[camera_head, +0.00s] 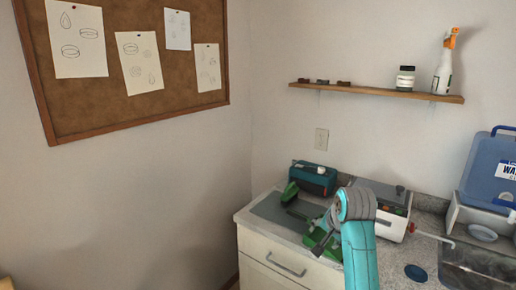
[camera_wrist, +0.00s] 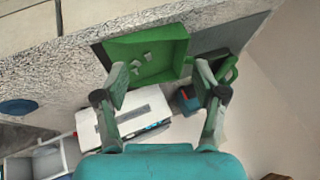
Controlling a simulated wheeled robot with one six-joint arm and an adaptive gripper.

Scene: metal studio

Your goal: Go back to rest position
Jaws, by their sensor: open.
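My gripper (camera_wrist: 162,80) is open in the wrist view, its two fingers spread wide with nothing between them. It is above the counter (camera_wrist: 75,50), over the side of a green tray (camera_wrist: 180,42) that holds several small grey pieces. In the head view my teal arm reaches up from the bottom, and the gripper (camera_head: 322,240) shows dark in front of the green tray (camera_head: 332,252). The arm and gripper hide part of the tray there.
A white box-shaped machine (camera_head: 393,226) stands right of my arm, with a teal device (camera_head: 313,178) behind. A green tool (camera_head: 290,192) lies on a grey mat (camera_head: 268,210). A blue water jug (camera_head: 488,170) and sink (camera_head: 475,268) are at right. A shelf (camera_head: 370,90) hangs above.

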